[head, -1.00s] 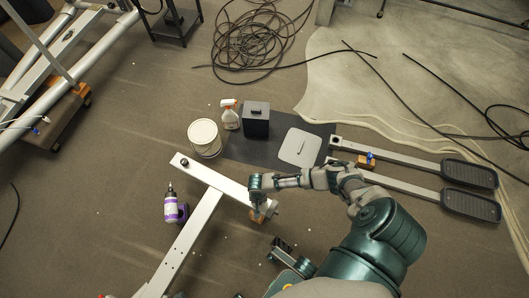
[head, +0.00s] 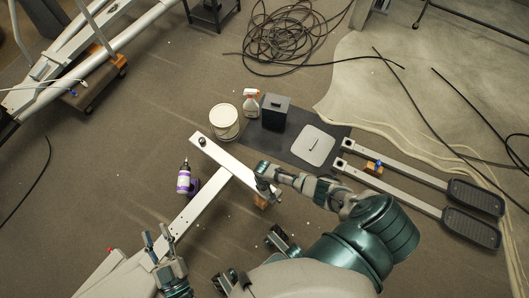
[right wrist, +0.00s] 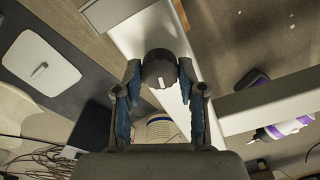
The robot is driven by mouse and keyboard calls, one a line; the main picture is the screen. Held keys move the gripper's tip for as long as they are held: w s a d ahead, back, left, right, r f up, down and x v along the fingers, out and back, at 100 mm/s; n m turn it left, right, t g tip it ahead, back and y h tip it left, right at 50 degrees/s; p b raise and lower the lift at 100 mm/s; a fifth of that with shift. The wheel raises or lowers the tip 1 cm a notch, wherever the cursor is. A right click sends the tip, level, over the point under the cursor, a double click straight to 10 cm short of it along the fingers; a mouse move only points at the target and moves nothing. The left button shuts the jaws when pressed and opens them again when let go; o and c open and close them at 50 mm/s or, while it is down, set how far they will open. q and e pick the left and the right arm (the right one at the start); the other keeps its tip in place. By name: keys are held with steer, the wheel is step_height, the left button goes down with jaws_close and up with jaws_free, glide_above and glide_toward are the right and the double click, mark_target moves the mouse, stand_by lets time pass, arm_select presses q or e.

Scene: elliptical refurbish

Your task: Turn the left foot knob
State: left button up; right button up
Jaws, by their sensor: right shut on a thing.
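A white T-shaped frame (head: 219,155) lies on the floor, its crossbar running from upper left to my right gripper. A dark round knob (right wrist: 157,66) with a pale mark shows on the bar in the right wrist view. My right gripper (head: 264,180) is shut on it at the crossbar's right end, with one finger on each side. The head view hides this knob behind the gripper. Another dark knob (head: 203,142) is at the crossbar's left end, with nothing touching it. My left gripper (head: 157,236) is open and empty beside the long beam, fingers apart.
A white bucket (head: 225,124), spray bottle (head: 251,104) and black box (head: 275,113) are beyond the crossbar. Two pedal arms (head: 405,193) lie right. An orange block (head: 261,201) is under the crossbar's right end.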

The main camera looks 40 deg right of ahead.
steer(key=n, duration=0.6)
steer(key=shift+s, duration=0.1)
steer(key=n, duration=0.6)
steer(key=shift+n, duration=0.4)
steer(key=o, duration=1.1)
steer(key=shift+o, duration=0.2)
steer(key=shift+r, duration=0.1)
step_height(320, 180, up, 12)
steer(key=shift+f, duration=0.2)
